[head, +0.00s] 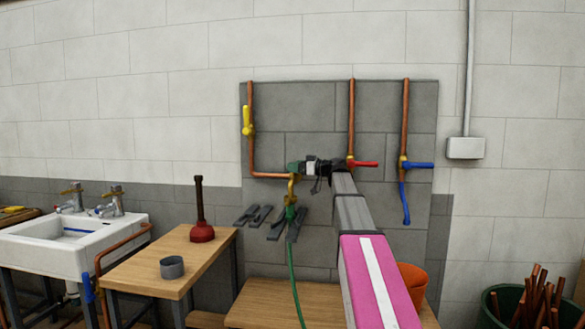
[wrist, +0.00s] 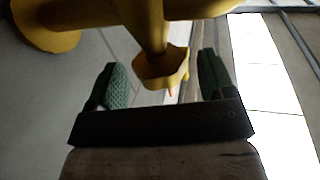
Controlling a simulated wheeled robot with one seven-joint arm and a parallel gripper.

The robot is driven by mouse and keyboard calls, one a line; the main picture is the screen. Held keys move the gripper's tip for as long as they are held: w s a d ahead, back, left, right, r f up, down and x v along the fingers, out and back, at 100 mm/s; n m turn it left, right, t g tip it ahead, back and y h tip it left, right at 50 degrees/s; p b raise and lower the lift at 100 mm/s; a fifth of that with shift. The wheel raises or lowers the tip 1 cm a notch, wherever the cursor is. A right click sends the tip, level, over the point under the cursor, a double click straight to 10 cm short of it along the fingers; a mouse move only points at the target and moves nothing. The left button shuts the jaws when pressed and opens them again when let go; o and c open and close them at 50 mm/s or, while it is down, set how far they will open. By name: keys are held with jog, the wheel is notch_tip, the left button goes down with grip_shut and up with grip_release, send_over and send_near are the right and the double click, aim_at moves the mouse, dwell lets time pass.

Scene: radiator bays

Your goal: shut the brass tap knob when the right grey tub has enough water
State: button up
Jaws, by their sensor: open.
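A brass tap (head: 292,185) hangs from the copper pipe on the grey panel, with a green hose (head: 293,265) running down from it. In the wrist view the brass knob (wrist: 160,68) sits between the green finger pads of my open gripper (wrist: 163,82). I see a gap on both sides of it, and cannot tell its turn angle. In the head view my gripper (head: 297,167) is at the tap and partly covers it. One small grey tub (head: 172,267) stands on the wooden table. A second grey tub and any water level are not visible.
A yellow lever (head: 247,121), a red lever (head: 364,164) and a blue lever (head: 418,165) sit on nearby pipes. Dark grey brackets (head: 285,224) are below the tap. A plunger (head: 201,212) stands on the table. An orange bucket (head: 413,283) is partly behind my arm.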

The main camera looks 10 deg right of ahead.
jog(key=shift+x, duration=0.9)
jog(key=c, duration=0.9)
jog(key=shift+s, duration=0.1)
jog(key=shift+m+t+h, duration=0.3)
jog(key=shift+m+t, duration=0.1)
jog(key=shift+t, duration=0.1)
jog(key=m+t+h, duration=0.2)
jog(key=t, duration=0.1)
jog(key=shift+s+a+m+h, duration=0.1)
jog(key=shift+s+m+h, duration=0.05)
jog(key=shift+m+h, duration=0.2)
jog(key=shift+m+t+h, duration=1.5)
jog(key=shift+m+h, duration=0.45)
jog(key=shift+h, duration=0.6)
jog(key=shift+w+h, duration=0.2)
jog(key=shift+h, duration=0.1)
